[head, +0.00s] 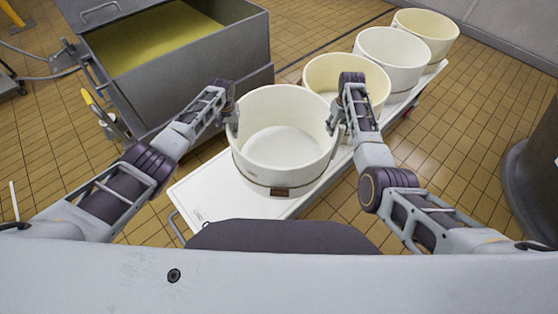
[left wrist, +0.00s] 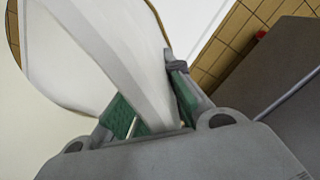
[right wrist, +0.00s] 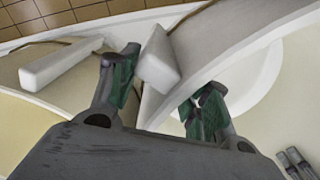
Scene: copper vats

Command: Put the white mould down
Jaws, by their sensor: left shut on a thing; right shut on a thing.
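The white mould (head: 284,140) is a large round open tub, upright and empty, with a thin band and a small brown tag near its base. It is over the near part of a long white bench (head: 210,187); I cannot tell whether its base touches. My left gripper (head: 232,118) is shut on its left rim, and the wall (left wrist: 115,60) runs between the fingers (left wrist: 150,115) in the left wrist view. My right gripper (head: 334,120) is shut on its right rim; in the right wrist view the fingers (right wrist: 160,90) straddle the wall.
A cream mould (head: 318,74) stands right behind, close to my right gripper. A white mould (head: 392,57) and another cream one (head: 425,33) follow along the bench. A grey vat (head: 190,75) with yellow contents stands at the left. A dark round column (head: 530,170) is at the right.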

